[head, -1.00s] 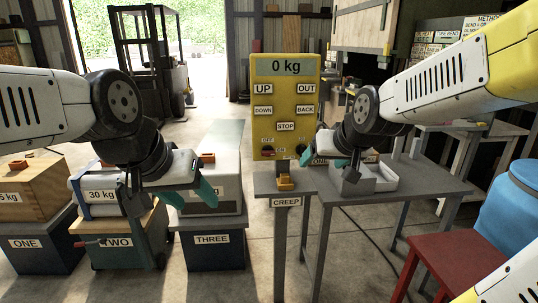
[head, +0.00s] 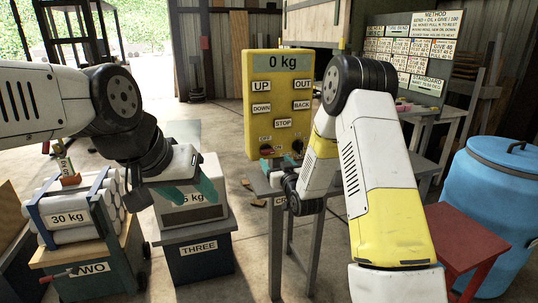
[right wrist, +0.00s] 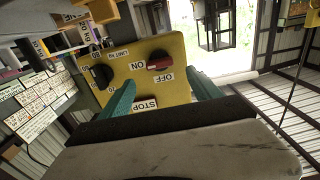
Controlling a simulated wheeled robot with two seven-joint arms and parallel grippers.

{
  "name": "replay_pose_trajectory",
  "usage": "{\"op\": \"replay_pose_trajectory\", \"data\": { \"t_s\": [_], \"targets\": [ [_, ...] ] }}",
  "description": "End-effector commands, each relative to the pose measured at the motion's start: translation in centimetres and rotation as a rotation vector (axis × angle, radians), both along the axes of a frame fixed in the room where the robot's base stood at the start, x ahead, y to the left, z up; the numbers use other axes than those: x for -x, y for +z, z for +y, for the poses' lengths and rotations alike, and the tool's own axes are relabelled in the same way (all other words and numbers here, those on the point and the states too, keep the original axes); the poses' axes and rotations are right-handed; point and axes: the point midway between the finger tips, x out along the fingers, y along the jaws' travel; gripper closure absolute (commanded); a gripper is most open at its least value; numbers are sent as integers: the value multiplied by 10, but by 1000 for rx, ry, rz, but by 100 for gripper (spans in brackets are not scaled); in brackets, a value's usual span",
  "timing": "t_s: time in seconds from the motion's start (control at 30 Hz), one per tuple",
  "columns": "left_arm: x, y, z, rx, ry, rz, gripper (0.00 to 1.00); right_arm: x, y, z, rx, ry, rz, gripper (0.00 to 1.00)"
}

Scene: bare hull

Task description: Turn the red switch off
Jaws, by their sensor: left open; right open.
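The red switch (head: 266,149) is low on the left of the yellow panel (head: 258,105). The right wrist view shows the panel upside down. There the red switch (right wrist: 160,61) lies between the fingers, beyond their tips, with the ON and OFF labels close by. My right gripper (right wrist: 160,82) is open and empty, facing the panel, with no clear contact on the switch. In the head view my own wrist and arm hide most of this gripper. My left gripper (head: 188,196) is open in front of a box on the block marked THREE (head: 199,248).
A black knob (head: 297,146) sits right of the switch, and a STOP button (head: 283,123) is above. A blue barrel (head: 490,200) and red stool (head: 462,237) are at right.

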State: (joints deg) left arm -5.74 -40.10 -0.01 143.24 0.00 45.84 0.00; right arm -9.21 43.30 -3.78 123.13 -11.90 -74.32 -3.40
Motion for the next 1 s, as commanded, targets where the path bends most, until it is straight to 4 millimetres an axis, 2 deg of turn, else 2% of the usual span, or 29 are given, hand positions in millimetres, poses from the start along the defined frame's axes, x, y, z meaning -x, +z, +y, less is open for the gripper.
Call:
{"op": "replay_pose_trajectory", "data": {
  "t_s": [0.43, 0.6, 0.83, 0.87, 1.0],
  "targets": [
    [0, 0, 0, 0, 0, 0, 46, -61, 1, 20, 0, 0, -3, 27],
    [0, 0, 0, 0, 0, 0, 46, -70, 0, 23, 0, 0, -1, 27],
    [0, 0, 0, 0, 0, 0, 46, -71, 1, 23, 0, 0, 0, 27],
    [0, 0, 0, 0, 0, 0, 46, -71, 1, 23, 0, 0, 0, 29],
    [0, 0, 0, 0, 0, 0, 46, -71, 1, 23, 0, 0, 0, 57]
  ]
}}
